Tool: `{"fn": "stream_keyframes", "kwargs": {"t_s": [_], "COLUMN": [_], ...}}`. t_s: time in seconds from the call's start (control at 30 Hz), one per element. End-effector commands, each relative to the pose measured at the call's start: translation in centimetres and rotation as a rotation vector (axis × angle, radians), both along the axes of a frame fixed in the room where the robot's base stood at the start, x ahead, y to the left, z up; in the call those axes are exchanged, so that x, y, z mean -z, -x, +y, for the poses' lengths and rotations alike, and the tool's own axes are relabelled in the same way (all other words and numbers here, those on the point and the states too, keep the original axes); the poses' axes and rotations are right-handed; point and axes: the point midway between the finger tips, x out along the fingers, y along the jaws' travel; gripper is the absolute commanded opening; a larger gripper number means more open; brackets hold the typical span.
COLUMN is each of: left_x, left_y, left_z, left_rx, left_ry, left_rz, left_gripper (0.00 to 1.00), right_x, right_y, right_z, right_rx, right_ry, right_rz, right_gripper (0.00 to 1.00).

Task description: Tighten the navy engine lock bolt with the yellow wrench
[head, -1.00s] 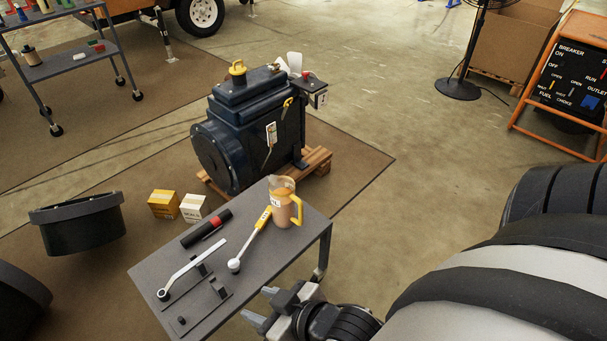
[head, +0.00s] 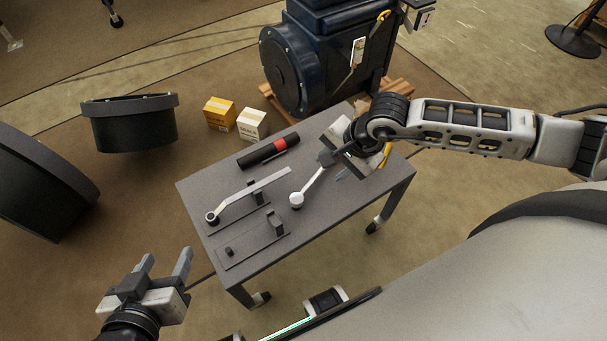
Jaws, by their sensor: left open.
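The wrench (head: 308,187) lies on the grey cart (head: 225,185); its round silver head and part of its shaft show. I cannot tell whether the right fingers are apart or closed on the handle. My left gripper (head: 164,266) is open and empty at the lower left, off the cart's front left side. The navy engine (head: 325,55) stands behind the cart on a wooden pallet; its top is cut off. I cannot make out the lock bolt.
On the cart are a silver wrench (head: 245,194), a black-and-red cylinder (head: 268,151) and dark holders. A yellow piece (head: 387,154), perhaps the jug's handle, shows behind my right gripper. Two small boxes (head: 220,112) (head: 252,123) and a dark drum (head: 130,125) are at left.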

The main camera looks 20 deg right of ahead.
Motion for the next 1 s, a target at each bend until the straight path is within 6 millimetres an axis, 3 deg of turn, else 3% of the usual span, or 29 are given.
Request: {"fn": "stream_keyframes", "kwargs": {"t_s": [0.03,0.2,0.37,0.7,1.0], "left_x": [0.8,0.7,1.5,5.0,6.0], "left_y": [0.0,0.0,0.3,0.2,0.1], "left_z": [-0.1,-0.1,-0.2,-0.7,-1.3], "left_rx": [0.006,0.01,0.013,0.032,0.047], "left_ry": [0.0,-0.003,0.0,0.0,0.008], "left_rz": [-0.004,0.001,0.013,0.078,0.094], "left_gripper": [0.55,0.55,0.55,0.55,0.55], "right_x": [1.0,1.2,3.4,9.7,11.9], "right_y": [-0.3,-0.7,-1.4,-3.8,-4.5], "right_z": [-0.9,-1.6,-1.1,0.2,0.5], "right_rx": [-0.012,-0.027,-0.024,-0.023,-0.024], "right_ry": [0.041,0.081,0.075,0.073,0.072], "right_rz": [-0.014,-0.027,-0.024,-0.026,-0.026], "right_gripper": [0.41,0.41,0.41,0.41,0.41]}}
